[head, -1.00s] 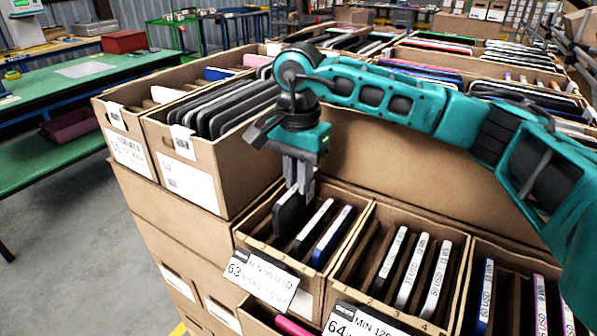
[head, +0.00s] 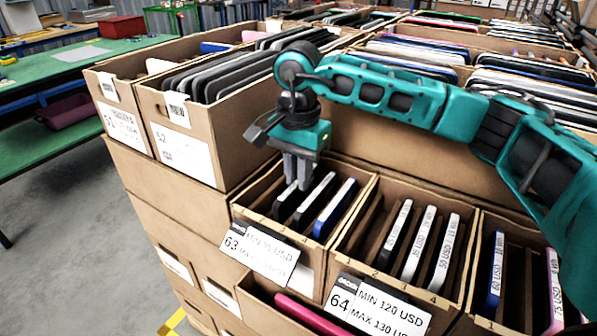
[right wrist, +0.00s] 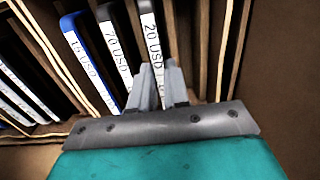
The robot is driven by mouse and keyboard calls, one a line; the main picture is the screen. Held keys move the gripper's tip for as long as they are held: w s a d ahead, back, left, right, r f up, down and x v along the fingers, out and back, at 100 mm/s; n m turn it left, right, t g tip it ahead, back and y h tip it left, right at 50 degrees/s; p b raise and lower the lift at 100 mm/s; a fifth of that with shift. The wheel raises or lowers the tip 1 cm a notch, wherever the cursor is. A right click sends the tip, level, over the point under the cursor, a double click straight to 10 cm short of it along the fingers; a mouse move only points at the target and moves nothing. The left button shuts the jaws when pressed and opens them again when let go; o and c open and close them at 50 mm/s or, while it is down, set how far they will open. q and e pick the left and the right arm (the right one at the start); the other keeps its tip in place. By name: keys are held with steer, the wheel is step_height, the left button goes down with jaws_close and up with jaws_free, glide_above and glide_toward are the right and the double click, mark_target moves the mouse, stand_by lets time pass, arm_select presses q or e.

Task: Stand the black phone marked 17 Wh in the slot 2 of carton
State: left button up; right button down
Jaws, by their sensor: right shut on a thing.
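My right gripper (head: 297,182) is shut on a black phone (head: 286,205) inside carton 63 (head: 238,212). The phone stands on edge, its top about level with the neighbouring phones, left of a black phone (head: 314,201) and a blue phone (head: 335,212). In the right wrist view the fingers (right wrist: 160,82) close at the phone whose edge reads 20 USD (right wrist: 150,35). A 17 Wh mark is not readable. The fingers hide part of the phone, and I cannot tell its slot number for certain. My left gripper is not in view.
Carton 64 (head: 345,262), right of carton 63, holds several phones with white labelled edges. Carton 52 (head: 227,135) with grey devices stands higher at the left. A tall cardboard wall rises behind the lower cartons. Empty slots show beside the held phone in the wrist view.

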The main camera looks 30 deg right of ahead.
steer(key=shift+f, duration=0.3)
stand_by(0.4)
steer(key=c, duration=1)
jaws_free()
steer(key=shift+c, duration=0.2)
step_height(320, 180, up, 22)
steer(key=p, duration=0.7)
